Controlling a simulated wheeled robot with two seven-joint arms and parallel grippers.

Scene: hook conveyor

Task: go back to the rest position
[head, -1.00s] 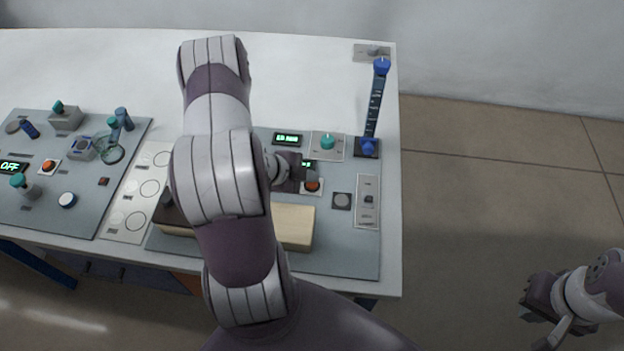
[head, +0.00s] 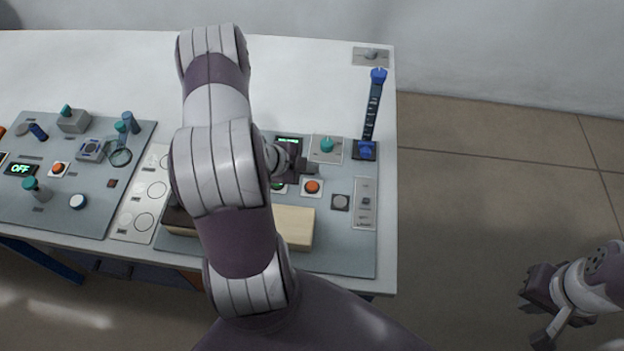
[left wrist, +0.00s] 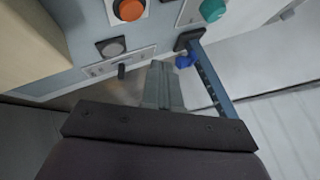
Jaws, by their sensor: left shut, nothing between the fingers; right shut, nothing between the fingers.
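My left gripper (head: 312,169) is over the right-hand grey panel (head: 340,255), close to an orange button (head: 312,187) and clear of it in the picture. Its fingers (left wrist: 162,70) are together with nothing between them in the left wrist view. The orange button also shows in that view (left wrist: 129,9). My left arm covers part of the panel and of a pale wooden block (head: 296,228). My right gripper (head: 528,300) is shut and empty, low at the right, over the floor.
A teal knob (head: 327,144), a round grey button (head: 341,202), a slide switch (head: 365,203) and a blue upright lever (head: 372,110) stand near my left gripper. A left-hand panel (head: 100,185) holds more controls. The table (head: 310,75) is bare at the back.

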